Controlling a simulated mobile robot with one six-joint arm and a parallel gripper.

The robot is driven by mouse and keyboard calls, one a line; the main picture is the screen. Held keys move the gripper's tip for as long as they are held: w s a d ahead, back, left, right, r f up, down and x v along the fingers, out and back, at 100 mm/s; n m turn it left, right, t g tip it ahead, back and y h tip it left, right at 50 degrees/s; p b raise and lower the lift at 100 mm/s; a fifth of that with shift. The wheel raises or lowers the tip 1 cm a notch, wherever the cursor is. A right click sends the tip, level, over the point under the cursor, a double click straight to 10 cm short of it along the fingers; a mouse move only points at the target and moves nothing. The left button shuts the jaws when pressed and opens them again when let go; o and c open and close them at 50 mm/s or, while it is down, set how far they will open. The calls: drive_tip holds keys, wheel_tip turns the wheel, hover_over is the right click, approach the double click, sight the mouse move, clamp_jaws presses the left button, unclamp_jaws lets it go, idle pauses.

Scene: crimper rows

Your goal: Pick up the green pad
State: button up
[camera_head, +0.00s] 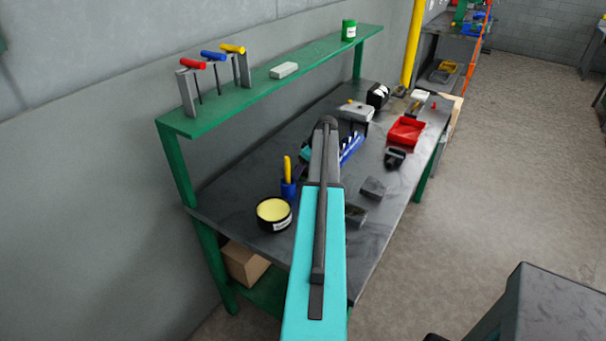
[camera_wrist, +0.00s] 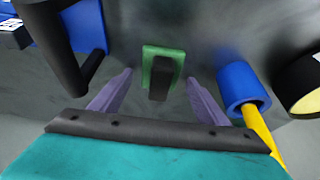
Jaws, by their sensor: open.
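The green pad (camera_wrist: 152,56) shows in the wrist view, a small green block with a dark block-like part on its front. It lies on the dark bench top between and beyond my gripper's two fingertips. My gripper (camera_wrist: 160,84) is open and empty, with one finger on each side of the pad's line. I cannot tell whether the fingers touch the pad; a gap shows on both sides. In the head view my arm hides most of the spot, and I cannot make out the pad for certain there.
A blue cup (camera_head: 288,188) with a yellow-handled tool stands close by, near the right finger in the wrist view (camera_wrist: 238,84). A round tin (camera_head: 273,213) is beside it. A blue rack (camera_head: 351,148) and a red tray (camera_head: 406,131) are on the bench (camera_head: 240,205). A green shelf (camera_head: 225,104) runs above.

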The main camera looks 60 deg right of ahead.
drive_tip(key=c, duration=1.2)
drive_tip(key=shift+r, duration=0.15)
drive_tip(key=shift+r+b, duration=1.85)
drive_tip(key=shift+r, duration=3.05)
